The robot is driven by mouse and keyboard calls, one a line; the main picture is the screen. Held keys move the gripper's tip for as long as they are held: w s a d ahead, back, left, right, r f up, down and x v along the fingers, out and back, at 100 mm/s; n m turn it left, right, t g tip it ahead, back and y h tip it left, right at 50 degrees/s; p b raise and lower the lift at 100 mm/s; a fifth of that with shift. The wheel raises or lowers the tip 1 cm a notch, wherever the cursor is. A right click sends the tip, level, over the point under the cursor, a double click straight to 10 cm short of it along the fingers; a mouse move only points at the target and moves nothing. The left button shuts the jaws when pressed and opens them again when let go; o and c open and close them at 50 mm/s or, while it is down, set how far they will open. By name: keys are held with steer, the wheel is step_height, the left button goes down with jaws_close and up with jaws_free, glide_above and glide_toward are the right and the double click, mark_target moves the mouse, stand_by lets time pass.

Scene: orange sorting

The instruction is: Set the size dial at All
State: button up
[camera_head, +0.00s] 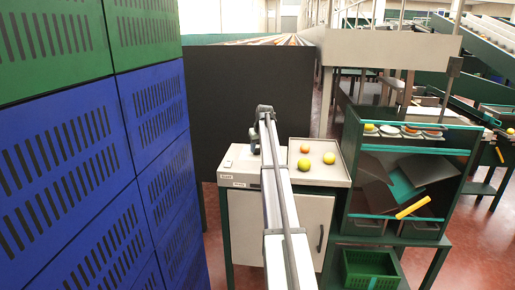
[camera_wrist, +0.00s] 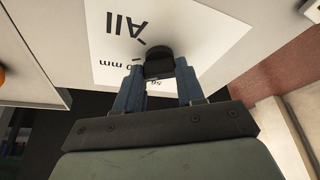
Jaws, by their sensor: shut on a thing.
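The size dial is a black knob (camera_wrist: 158,58) on a white label plate (camera_wrist: 215,40) in the wrist view. The plate shows "All" upside down at its upper left, a partly covered "mm" mark below it, and another mark between my fingers. My gripper (camera_wrist: 158,82) is shut on the knob, one blue finger on each side. I cannot tell which mark the knob points at. In the head view my gripper (camera_head: 255,138) is over the left part of the light cabinet top (camera_head: 238,165), and my arm hides the dial there.
A tray (camera_head: 335,177) with an orange fruit (camera_head: 305,149) and two yellow ones (camera_head: 329,158) sits right of my arm. A tall stack of blue crates (camera_head: 75,150) stands left. A rack (camera_head: 350,190) with plates and bins stands right, with a green crate (camera_head: 370,268) below.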

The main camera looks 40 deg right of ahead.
steer(key=c, duration=0.3)
steer(key=m+h, duration=0.1)
steer(key=m, duration=0.1)
steer(key=m+h, duration=0.1)
steer(key=m, duration=0.2)
steer(key=shift+w+a+m+g, duration=0.2)
steer(key=shift+m+g, duration=0.1)
steer(key=shift+g, duration=0.1)
steer(key=m+g, duration=0.1)
steer(key=m, duration=0.2)
steer(key=m+g+h, duration=0.1)
steer(key=m, duration=0.2)
steer(key=shift+a, duration=0.1)
steer(key=shift+m, duration=0.3)
steer(key=o, duration=1)
